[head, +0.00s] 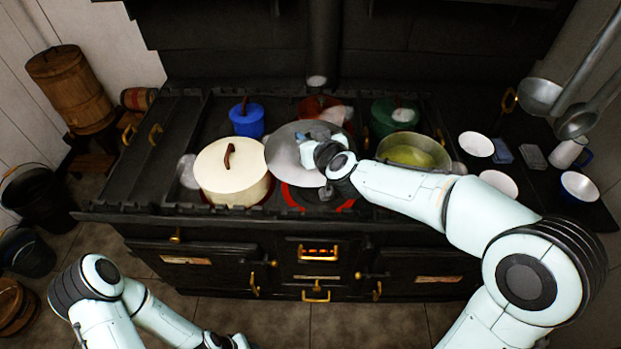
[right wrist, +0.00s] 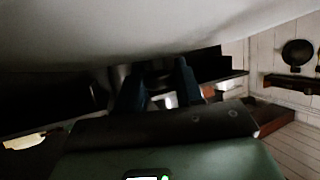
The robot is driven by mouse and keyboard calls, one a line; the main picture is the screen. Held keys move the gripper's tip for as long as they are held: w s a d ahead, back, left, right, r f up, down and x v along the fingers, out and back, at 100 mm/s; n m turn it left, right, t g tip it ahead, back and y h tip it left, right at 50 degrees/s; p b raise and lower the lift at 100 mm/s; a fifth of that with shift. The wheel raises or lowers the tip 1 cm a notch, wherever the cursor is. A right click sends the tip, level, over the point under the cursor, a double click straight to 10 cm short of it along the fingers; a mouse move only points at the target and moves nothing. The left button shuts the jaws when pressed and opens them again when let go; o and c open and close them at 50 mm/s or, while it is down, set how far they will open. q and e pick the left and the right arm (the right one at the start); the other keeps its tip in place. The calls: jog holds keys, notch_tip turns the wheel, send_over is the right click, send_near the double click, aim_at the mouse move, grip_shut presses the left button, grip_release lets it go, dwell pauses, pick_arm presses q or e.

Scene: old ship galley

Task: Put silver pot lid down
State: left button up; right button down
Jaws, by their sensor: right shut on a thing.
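The silver pot lid (head: 287,158) is held tilted above the middle of the stove. My right gripper (head: 320,150) is shut on it near its middle, and the hand hides part of the lid. In the right wrist view the lid (right wrist: 110,35) fills the top as a pale grey surface, with the dark fingers of my right gripper (right wrist: 158,85) just under it. An open pot with yellow-green contents (head: 412,155) stands on the stove to the right of the lid. My left arm shows at the lower left; its gripper fingers do not show.
A cream lidded pot (head: 232,178) stands just left of the lid. A blue pot (head: 246,118), a red pot (head: 312,107) and a green pot (head: 392,117) stand behind. White bowls (head: 476,144) are on the right counter. Ladles (head: 541,95) hang at upper right. A red-glowing ring (head: 300,198) shows below the lid.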

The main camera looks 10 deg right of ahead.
pick_arm(q)
jog(key=s+f+g+b, duration=0.1)
jog(key=s+f+b, duration=0.5)
jog(key=s+f, duration=0.1)
jog(key=shift+s+f+b, duration=0.25)
jog(key=shift+f+b, duration=0.1)
jog(key=shift+f, duration=0.55)
pick_arm(e)
notch_tip(320, 180, down, 15)
jog(key=shift+w, duration=0.1)
pick_arm(q)
jog(key=shift+f, duration=0.1)
pick_arm(e)
jog(key=shift+f, duration=0.15)
jog(key=shift+f+b, duration=0.5)
jog(key=shift+f, duration=0.05)
pick_arm(q)
jog(key=shift+s+f, duration=0.2)
jog(key=shift+f, duration=0.25)
pick_arm(e)
jog(key=c, duration=0.7)
grip_release()
jog(key=shift+c, duration=0.2)
pick_arm(q)
jog(key=shift+r, duration=0.1)
pick_arm(e)
jog(key=shift+r, duration=0.15)
